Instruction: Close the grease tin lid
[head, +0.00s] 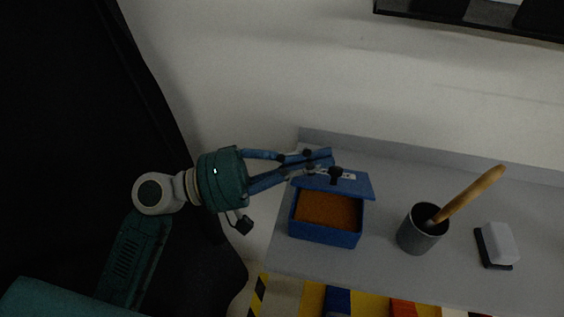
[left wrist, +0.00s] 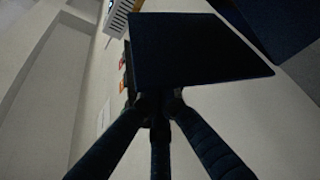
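The blue grease tin (head: 325,235) stands on the grey cart top and holds an orange-brown filling. Its blue lid (head: 355,187) is raised at the back edge, tilted over the rear of the tin, so the filling shows. My left gripper (head: 322,162) is at the back of the lid, its blue fingers reaching in from the left. In the left wrist view, the dark fingers (left wrist: 160,105) converge at the edge of a dark flat panel, which looks like the lid (left wrist: 195,50). Their tips are too dark to show a grip. My right gripper is not in view.
A grey cup (head: 417,238) with a wooden-handled tool (head: 470,193) stands right of the tin. A white block on a dark base (head: 498,244) is farther right. The cart top (head: 385,275) is clear in front of the cup. A wall rises behind.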

